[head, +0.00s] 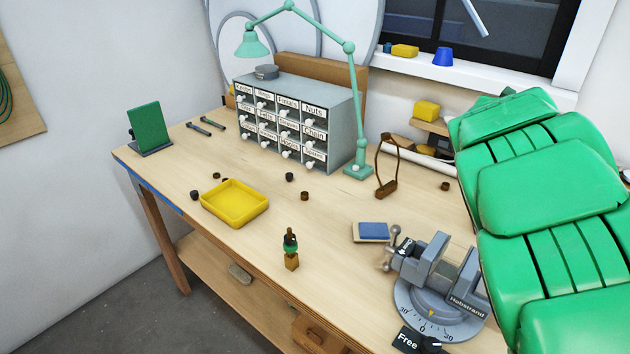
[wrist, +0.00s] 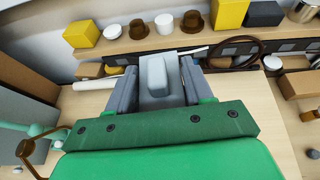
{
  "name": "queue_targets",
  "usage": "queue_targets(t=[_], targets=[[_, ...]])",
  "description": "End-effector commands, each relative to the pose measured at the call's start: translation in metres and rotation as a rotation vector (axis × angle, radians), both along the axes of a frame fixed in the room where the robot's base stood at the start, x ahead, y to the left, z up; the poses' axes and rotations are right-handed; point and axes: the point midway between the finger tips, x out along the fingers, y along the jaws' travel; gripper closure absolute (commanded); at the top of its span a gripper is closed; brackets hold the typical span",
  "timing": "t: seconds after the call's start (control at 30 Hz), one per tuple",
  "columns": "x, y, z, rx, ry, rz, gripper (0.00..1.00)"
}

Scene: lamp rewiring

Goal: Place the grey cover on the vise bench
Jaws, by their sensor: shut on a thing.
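My gripper (wrist: 160,72) shows in the wrist view, with its two grey fingers closed on either side of a light grey piece with a raised rounded block, which looks like the grey cover (wrist: 154,80). The cover's lower part is hidden by my green palm. In the head view my green arm fills the right side, and neither gripper nor cover shows. The vise bench is the light wooden workbench (head: 330,245), with a grey vise (head: 435,275) on a round graduated base at its front right.
A yellow tray (head: 234,222), a small bulb-socket-like piece on a wooden block (head: 291,258), a blue pad (head: 373,231) and several small dark caps lie on the bench. A drawer cabinet (head: 333,110) and a teal lamp (head: 355,130) stand behind. A loaded shelf (wrist: 180,43) crosses the wrist view.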

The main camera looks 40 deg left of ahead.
Motion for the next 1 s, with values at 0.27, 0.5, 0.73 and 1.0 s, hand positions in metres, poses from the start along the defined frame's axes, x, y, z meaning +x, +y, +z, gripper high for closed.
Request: queue_targets(t=[0.27, 0.5, 0.73, 1.0], targets=[[-0.047, 0.108, 0.002, -0.001, -0.002, -0.004, 0.81], [-0.103, 0.191, 0.001, 0.001, -0.004, -0.017, 0.81], [-0.167, 0.257, -0.003, 0.001, -0.002, -0.035, 0.81], [-0.247, 0.313, -0.009, 0.001, -0.002, -0.058, 0.81]])
